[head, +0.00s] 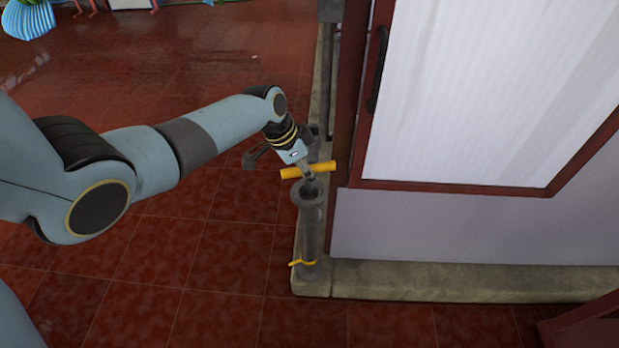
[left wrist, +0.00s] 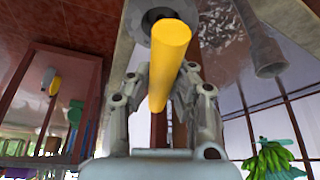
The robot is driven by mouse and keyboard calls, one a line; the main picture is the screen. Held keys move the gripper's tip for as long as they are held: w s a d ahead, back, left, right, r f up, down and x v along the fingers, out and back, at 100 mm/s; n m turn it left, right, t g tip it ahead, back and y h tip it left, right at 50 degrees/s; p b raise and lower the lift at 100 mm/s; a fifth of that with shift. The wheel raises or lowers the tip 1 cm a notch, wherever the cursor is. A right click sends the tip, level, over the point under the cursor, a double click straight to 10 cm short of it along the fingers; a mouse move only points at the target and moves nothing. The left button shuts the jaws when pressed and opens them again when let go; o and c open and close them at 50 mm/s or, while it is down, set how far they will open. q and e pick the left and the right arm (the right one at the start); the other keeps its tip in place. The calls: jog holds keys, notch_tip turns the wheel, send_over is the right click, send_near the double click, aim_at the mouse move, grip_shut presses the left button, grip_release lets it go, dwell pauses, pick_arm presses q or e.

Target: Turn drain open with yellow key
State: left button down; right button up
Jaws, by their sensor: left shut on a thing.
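The yellow key (head: 293,173) is a bar-shaped handle lying crosswise above the top of an upright grey pipe (head: 309,235), which I take for the drain. My left gripper (head: 307,173) reaches down from the upper left and is shut on the middle of the yellow bar. In the left wrist view the yellow bar (left wrist: 170,50) runs between the two fingers (left wrist: 165,85), with a round grey pipe end (left wrist: 143,22) behind it. Whether the key's lower end sits in the pipe is hard to tell. My right gripper is not in view.
The pipe stands on a stone ledge (head: 450,281) beside a grey wall and a red-framed white panel (head: 490,90) with a dark handle. A small yellow piece (head: 303,262) sits low on the pipe. Red tiled floor (head: 200,265) to the left is clear.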

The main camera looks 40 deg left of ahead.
pick_arm(q)
jog(key=shift+m, duration=0.3)
jog(key=shift+f+m+g+h+b, duration=0.15)
jog(key=shift+m+g+h+b, duration=0.25)
jog(key=shift+m+b, duration=0.55)
jog(key=shift+m+g+h+b, duration=0.35)
jog(key=shift+m+b, duration=0.4)
jog(key=shift+m, duration=0.7)
jog(key=c, duration=0.7)
grip_release()
jog(key=shift+r, duration=0.25)
